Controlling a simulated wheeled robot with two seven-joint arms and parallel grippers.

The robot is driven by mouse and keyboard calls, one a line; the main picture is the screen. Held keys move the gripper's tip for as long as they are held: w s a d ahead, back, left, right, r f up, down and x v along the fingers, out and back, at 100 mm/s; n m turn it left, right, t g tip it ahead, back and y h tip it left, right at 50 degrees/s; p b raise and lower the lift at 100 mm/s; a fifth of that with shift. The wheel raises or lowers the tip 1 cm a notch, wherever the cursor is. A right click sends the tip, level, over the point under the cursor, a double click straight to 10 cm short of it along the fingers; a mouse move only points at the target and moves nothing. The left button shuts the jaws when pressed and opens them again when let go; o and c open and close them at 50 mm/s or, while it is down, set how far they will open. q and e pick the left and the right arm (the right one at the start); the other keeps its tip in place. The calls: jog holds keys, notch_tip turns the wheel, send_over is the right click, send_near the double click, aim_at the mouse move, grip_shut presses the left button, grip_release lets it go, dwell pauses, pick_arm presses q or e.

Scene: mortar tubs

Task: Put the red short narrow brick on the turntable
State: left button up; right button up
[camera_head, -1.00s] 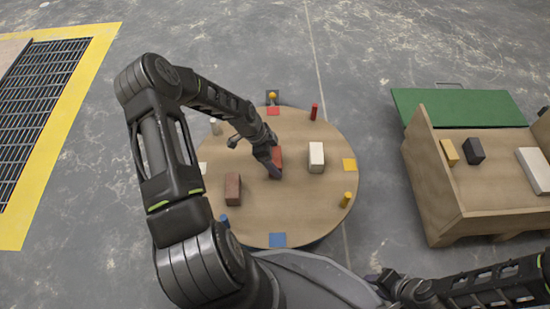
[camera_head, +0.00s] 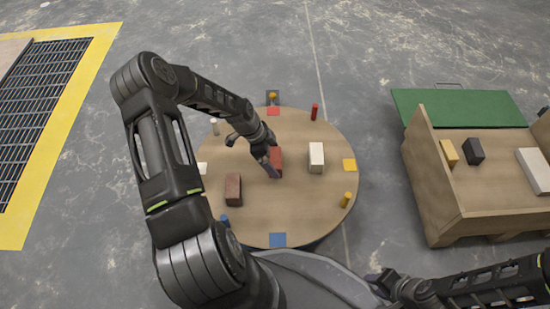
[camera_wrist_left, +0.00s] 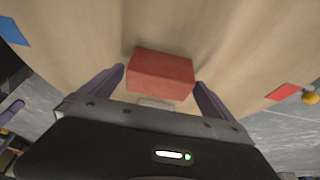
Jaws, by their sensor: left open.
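The red brick (camera_head: 276,158) sits on the round wooden turntable (camera_head: 255,215), near its middle. It also shows in the left wrist view (camera_wrist_left: 161,74), just beyond the fingers and roughly between their lines. My left gripper (camera_head: 270,168) is at the brick's left side in the head view, partly covering it. In the left wrist view the two fingers (camera_wrist_left: 160,82) are apart with nothing clamped between them. My right gripper (camera_head: 384,281) is low at the bottom right, away from the turntable; its jaws are too small and dark to judge.
On the turntable stand a brown brick (camera_head: 233,189), a white brick (camera_head: 316,157), a red peg (camera_head: 314,112), a yellow peg (camera_head: 346,199) and colored patches. A wooden bin (camera_head: 430,185) with several blocks stands at right, by a green board (camera_head: 460,106). A yellow-edged grate (camera_head: 75,110) lies at left.

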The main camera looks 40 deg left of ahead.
pick_arm(q)
jog(key=p+v, duration=0.2)
jog(key=v, duration=0.4)
jog(key=shift+s, duration=0.15)
dwell(0.3)
